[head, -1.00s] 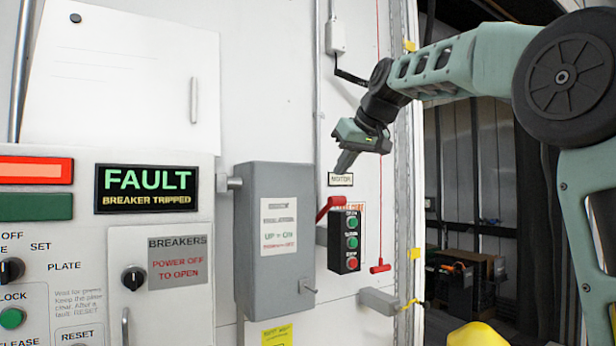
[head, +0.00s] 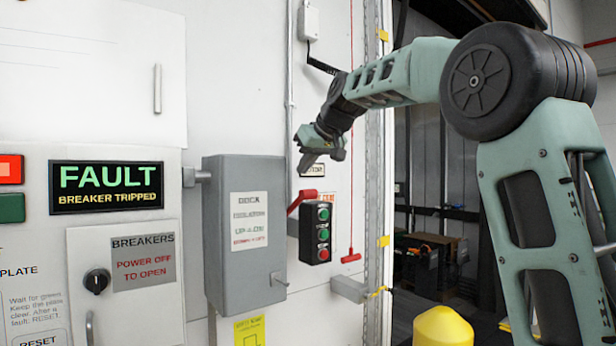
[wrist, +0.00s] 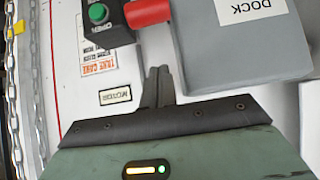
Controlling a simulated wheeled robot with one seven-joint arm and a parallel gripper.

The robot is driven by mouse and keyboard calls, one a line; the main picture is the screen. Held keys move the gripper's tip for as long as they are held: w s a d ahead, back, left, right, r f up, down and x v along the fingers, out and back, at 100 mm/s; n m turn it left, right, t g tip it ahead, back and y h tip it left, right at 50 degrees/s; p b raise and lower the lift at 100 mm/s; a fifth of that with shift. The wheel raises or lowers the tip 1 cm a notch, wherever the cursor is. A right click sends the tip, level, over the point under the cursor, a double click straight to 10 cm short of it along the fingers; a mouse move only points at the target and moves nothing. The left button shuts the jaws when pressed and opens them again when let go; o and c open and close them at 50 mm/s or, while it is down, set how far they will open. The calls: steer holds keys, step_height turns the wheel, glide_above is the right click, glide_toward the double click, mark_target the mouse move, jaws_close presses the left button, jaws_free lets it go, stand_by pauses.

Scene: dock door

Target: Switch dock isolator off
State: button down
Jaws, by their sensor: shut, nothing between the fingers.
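The dock isolator is a grey box (head: 228,274) on the wall, with a white label on its front reading "UP" and "ON". Its red lever (head: 302,198) sticks out at the box's right side and slants upward. In the wrist view, the red lever (wrist: 148,12) and the grey box (wrist: 240,45) with the word DOCK show upside down. My gripper (head: 304,172) is shut and empty, pointing down just above the lever. In the wrist view its fingertips (wrist: 158,70) are together, a short way from the lever, with a gap visible between them.
A black push-button station (head: 315,250) stands right of the lever. A red pull cord handle (head: 351,258) hangs farther right. A panel at left has a FAULT, BREAKER TRIPPED display (head: 106,188). A yellow post top (head: 444,326) stands at lower right.

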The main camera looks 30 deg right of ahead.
steer(key=shift+s+f+p, duration=0.25)
steer(key=shift+f+p, duration=0.2)
steer(key=shift+f, duration=0.6)
steer(key=shift+s+f+p, duration=0.25)
steer(key=shift+f+p, duration=0.2)
steer(key=shift+f, duration=0.6)
steer(key=shift+f+b, duration=0.2)
steer(key=shift+b, duration=0.2)
